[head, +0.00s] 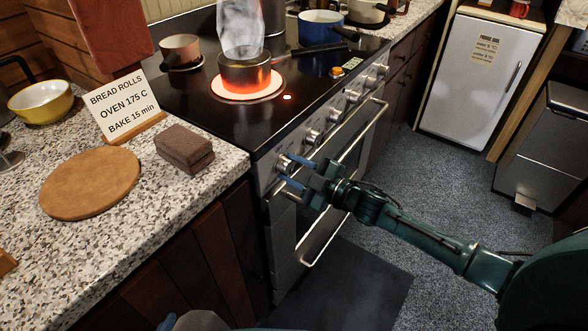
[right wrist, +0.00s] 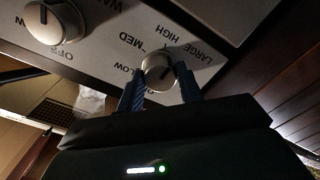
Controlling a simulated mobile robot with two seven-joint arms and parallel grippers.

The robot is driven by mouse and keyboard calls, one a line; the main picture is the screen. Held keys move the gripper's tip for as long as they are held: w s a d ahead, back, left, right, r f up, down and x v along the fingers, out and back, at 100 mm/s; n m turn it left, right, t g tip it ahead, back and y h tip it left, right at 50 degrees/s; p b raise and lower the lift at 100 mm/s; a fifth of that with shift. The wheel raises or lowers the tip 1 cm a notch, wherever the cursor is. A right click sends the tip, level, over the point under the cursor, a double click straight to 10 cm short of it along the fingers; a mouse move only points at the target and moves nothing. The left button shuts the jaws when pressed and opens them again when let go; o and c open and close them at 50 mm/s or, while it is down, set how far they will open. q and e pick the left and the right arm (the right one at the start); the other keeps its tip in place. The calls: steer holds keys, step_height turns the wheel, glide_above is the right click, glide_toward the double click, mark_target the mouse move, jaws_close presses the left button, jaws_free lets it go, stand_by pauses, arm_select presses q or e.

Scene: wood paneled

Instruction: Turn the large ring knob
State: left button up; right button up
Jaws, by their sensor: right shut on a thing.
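The large ring knob (right wrist: 158,71) is a silver dial on the oven's front panel, with "LARGE" printed beside it and HIGH, MED and LOW around it. It also shows at the near end of the knob row in the head view (head: 283,163). My right gripper (head: 295,173) is shut on this knob, one blue finger on each side, as the right wrist view (right wrist: 160,88) also shows. The dark pointer line on the knob is partly visible. Only a bit of my left gripper (head: 167,322) shows at the bottom edge; its jaws are mostly out of frame.
A steaming pot (head: 245,72) stands on a glowing red burner of the black cooktop (head: 190,97). More knobs (head: 312,136) run along the panel above the oven handle (head: 345,210). The counter (head: 185,205) holds a round board, a brown block and a recipe sign.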

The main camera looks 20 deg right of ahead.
steer(key=shift+n, duration=0.3)
stand_by(0.4)
steer(key=o, duration=1)
steer(key=v, duration=1.3)
